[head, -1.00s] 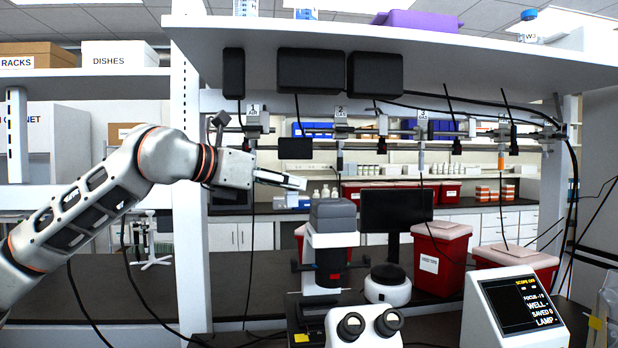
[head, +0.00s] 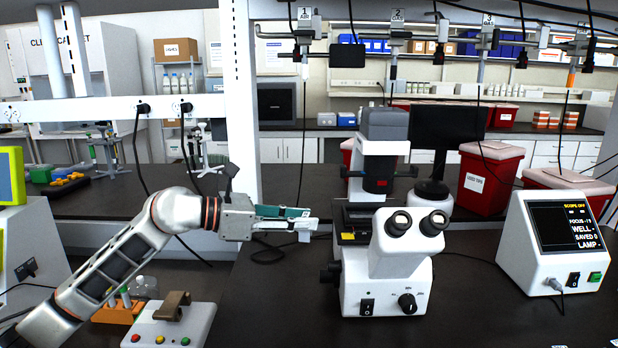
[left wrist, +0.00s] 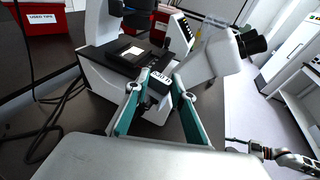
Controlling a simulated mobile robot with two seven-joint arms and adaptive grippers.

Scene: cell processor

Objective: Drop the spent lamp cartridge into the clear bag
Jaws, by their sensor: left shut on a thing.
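My left gripper (head: 308,224) is just left of the microscope (head: 388,250), above the dark bench. Its teal-lined fingers also show in the left wrist view (left wrist: 157,88). They are shut on a small dark block with a white label (left wrist: 161,77), which I take to be the lamp cartridge; the label is too small to read surely.
A white control box with a screen (head: 550,240) stands right of the microscope. Red bins (head: 490,178) and a monitor (head: 447,130) stand behind. A button box (head: 170,325) is at the front left. A black cable lies behind the gripper. Bench in front of the gripper is clear.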

